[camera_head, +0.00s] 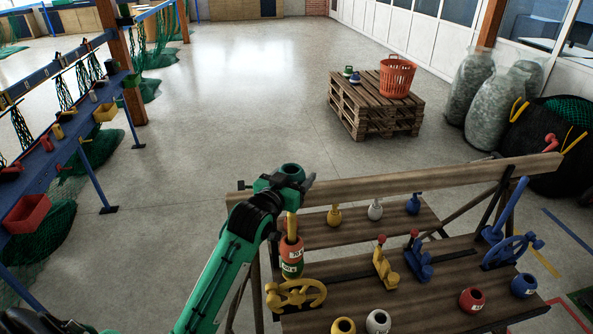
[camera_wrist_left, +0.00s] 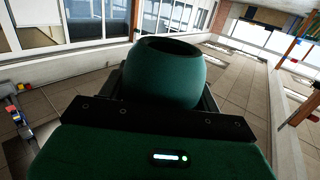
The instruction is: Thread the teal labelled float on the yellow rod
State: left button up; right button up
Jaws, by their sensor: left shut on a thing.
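My left gripper (camera_head: 290,181) is shut on a teal float (camera_head: 293,169), directly above or at the top of the yellow rod (camera_head: 292,226). In the left wrist view, the teal float (camera_wrist_left: 166,75) sits between the fingers with its dark round hole showing; no label is visible on it. I cannot tell whether the rod tip is inside the hole. The rod stands at the left end of the bench. My right gripper is not in view.
The bench carries a yellow handwheel (camera_head: 295,296), a yellow lever (camera_head: 385,264), a blue lever (camera_head: 418,259), a blue handwheel (camera_head: 511,250) and a tilted blue rod (camera_head: 514,205). Several loose floats stand along its front, including a red one (camera_head: 471,300). A pallet stack (camera_head: 373,115) is behind.

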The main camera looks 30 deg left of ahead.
pick_arm(q)
jog(key=shift+f+b, duration=0.4)
jog(key=shift+f, duration=0.1)
jog(key=shift+f+b, duration=0.3)
notch_tip(320, 180, down, 9)
jog(key=b, duration=0.5)
jog(key=shift+b, duration=0.4)
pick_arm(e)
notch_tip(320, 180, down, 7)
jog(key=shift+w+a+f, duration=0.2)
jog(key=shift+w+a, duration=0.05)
pick_arm(q)
jog(key=shift+f, duration=0.1)
jog(key=o, duration=1)
jog(key=shift+o, duration=0.8)
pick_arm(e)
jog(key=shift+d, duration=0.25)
